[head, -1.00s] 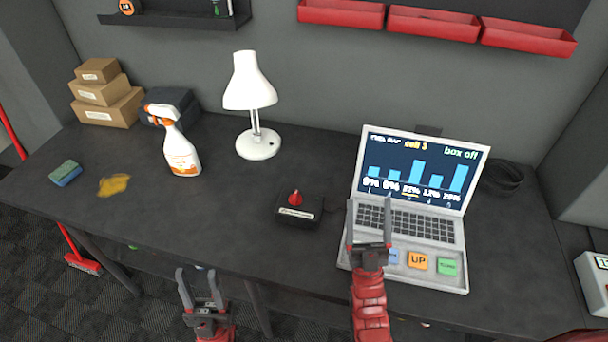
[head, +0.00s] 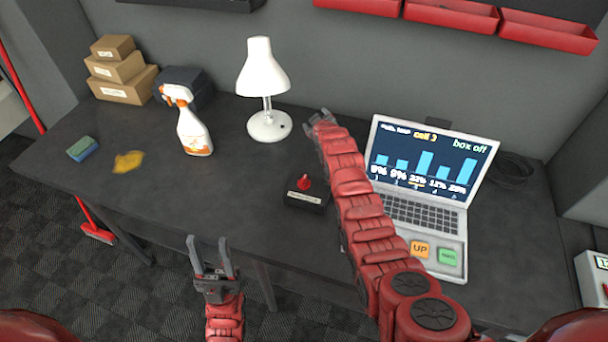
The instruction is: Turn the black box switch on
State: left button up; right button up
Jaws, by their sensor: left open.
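The black box (head: 309,200) stands on the desk in the middle, with a red switch (head: 305,182) on top and a pale label on its front. The laptop (head: 427,165) to its right shows "box off" on its screen. My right arm reaches over the desk just right of the box and covers part of the laptop's left side. My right gripper (head: 321,118) is beyond the box, close to the lamp; its fingers are too foreshortened to read. My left gripper (head: 211,256) is open and empty in front of the desk's front edge, left of the box and apart from it.
A white lamp (head: 264,80) stands behind the box. A spray bottle (head: 190,125), a yellow cloth (head: 128,161), a sponge (head: 82,148) and stacked cartons (head: 122,75) are at the left. Red bins (head: 450,14) hang on the wall.

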jog(key=s+a+r+n+g, duration=0.2)
jog(key=a+g, duration=0.1)
jog(key=g, duration=0.2)
notch_tip(320, 180, up, 9)
jog(key=n+g+h, duration=0.2)
jog(key=n+g, duration=0.2)
jog(key=g, duration=0.4)
send_over(304, 179)
notch_tip(304, 179, down, 13)
jog(key=b, duration=1.2)
jog(key=shift+a+r+b, duration=0.1)
jog(key=shift+r+b, duration=0.1)
jog(key=shift+b, duration=0.1)
jog(key=shift+f+p, duration=0.25)
jog(key=shift+p, duration=0.95)
notch_tip(304, 179, down, 3)
jog(key=shift+f+p, duration=0.2)
jog(key=shift+p, duration=0.1)
jog(key=shift+f, duration=0.35)
grip_shut()
